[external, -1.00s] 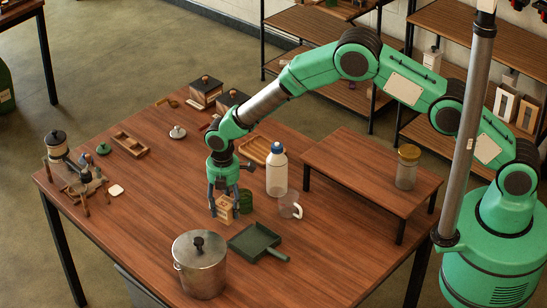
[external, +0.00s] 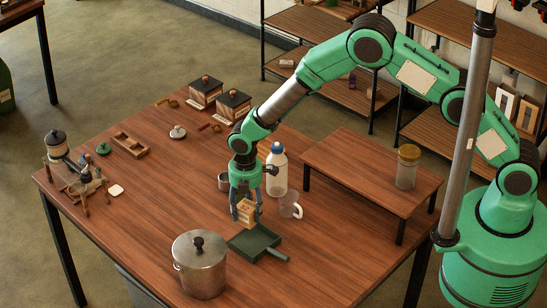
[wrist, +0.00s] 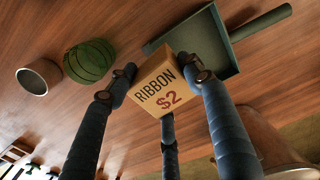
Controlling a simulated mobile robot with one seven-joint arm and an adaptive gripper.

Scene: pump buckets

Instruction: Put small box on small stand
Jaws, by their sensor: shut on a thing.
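The small box (external: 245,212) is tan, with "RIBBON $2" printed on its face in the wrist view (wrist: 165,86). My gripper (external: 247,217) is shut on it, with dark fingers around its sides. The box hangs above the table, behind the dark green dustpan (external: 256,241). It is slightly tilted in the wrist view. The low wooden stand (external: 350,170) with black legs is at the right of the table, apart from the box. A jar with a yellow-brown lid (external: 407,167) stands on its right end; the rest of its top is bare.
A white bottle with a blue cap (external: 277,172) and a clear mug (external: 290,205) stand between my gripper and the stand. A lidded metal pot (external: 200,264) is at front. A green round container (wrist: 90,62) and grey cup (wrist: 38,77) are nearby.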

